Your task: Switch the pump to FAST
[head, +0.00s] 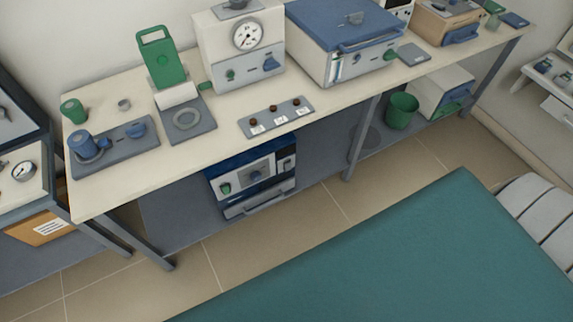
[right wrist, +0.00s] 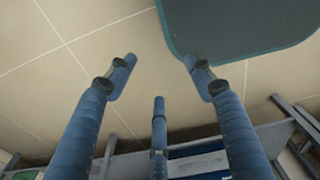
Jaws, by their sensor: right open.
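No label in the head view names the pump, and I cannot read FAST anywhere. A grey base (head: 139,152) at the bench's left end carries a blue cylinder (head: 83,146) and a blue knob (head: 137,130). A white unit with a round dial (head: 218,48) has a green knob and a blue knob on its front. A grey panel (head: 251,126) near the front edge has several brown buttons over small white labels. I cannot tell which is the pump. My right gripper (right wrist: 160,76) shows in the right wrist view, fingers spread and empty over floor. My left gripper is not in view.
The pale bench top (head: 110,195) is bare at its front left. A blue-lidded furnace (head: 345,45) stands right of the dial unit, and a green stand (head: 161,62) left of it. A blue-and-white unit (head: 252,178) and green bin (head: 401,110) sit below. Tiled floor lies in front.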

